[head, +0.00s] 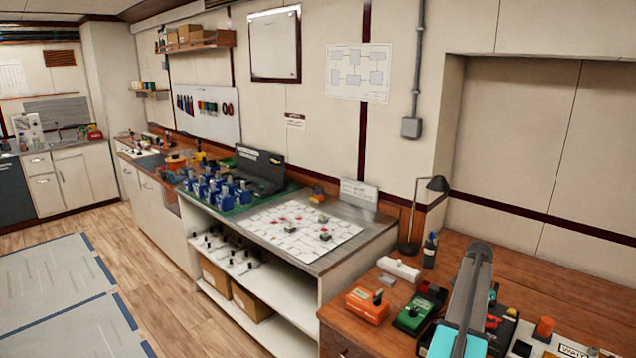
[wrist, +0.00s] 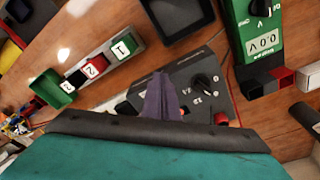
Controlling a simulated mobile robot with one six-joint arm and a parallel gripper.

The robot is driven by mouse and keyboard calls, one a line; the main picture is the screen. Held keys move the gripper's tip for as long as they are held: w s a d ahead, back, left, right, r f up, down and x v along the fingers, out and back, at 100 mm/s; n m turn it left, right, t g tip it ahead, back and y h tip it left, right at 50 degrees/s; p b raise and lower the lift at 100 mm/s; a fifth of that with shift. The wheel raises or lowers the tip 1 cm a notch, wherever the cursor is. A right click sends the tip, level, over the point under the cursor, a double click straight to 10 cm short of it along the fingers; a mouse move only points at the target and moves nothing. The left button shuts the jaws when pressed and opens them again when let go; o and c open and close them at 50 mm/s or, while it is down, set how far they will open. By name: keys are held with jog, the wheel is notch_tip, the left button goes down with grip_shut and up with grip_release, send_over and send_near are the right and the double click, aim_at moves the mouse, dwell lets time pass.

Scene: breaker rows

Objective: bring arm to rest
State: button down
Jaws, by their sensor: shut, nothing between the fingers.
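My gripper (wrist: 160,78) shows in the wrist view with its fingers together and nothing between them. It is above a dark grey box with a black knob (wrist: 203,84), which the fingers partly cover. I cannot tell whether they touch it. In the head view my arm, a grey link with a teal part (head: 458,341), is at the lower right over the wooden bench (head: 490,258). The fingers cannot be made out there.
The bench holds an orange box (head: 367,305), a green box (head: 412,316), a black lamp (head: 411,225) and a dark bottle (head: 430,251). The wrist view shows a green meter (wrist: 258,30) and numbered blocks (wrist: 97,67).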

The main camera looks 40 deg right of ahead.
jog(key=w+a+f+n, duration=0.4)
jog(key=w+a+n, duration=0.1)
jog(key=w+a, duration=0.9)
jog(key=w+a+f+n, duration=0.4)
jog(key=w+a+n, duration=0.1)
jog(key=w+a, duration=0.95)
jog(key=w+a+f+n, duration=0.1)
jog(key=a+f+n, duration=0.15)
jog(key=a, duration=0.95)
jog(key=w+a+f+n, duration=0.15)
jog(key=a+n, duration=0.25)
jog(key=a, duration=0.8)
jog(key=w+a+f+n, duration=0.15)
jog(key=a+n, duration=0.25)
jog(key=a, duration=0.8)
jog(key=s+a+f+n+y, duration=0.1)
jog(key=s+a+n, duration=0.1)
jog(key=a, duration=0.4)
jog(key=s+a+f+n, duration=0.2)
jog(key=s+a, duration=0.1)
jog(key=a, duration=0.3)
jog(key=s+f+g+b, duration=0.5)
jog(key=s+f, duration=1.8)
jog(key=s, duration=0.2)
jog(key=shift+s+b, duration=0.15)
jog(key=shift+b, duration=0.2)
jog(key=shift+d, duration=0.1)
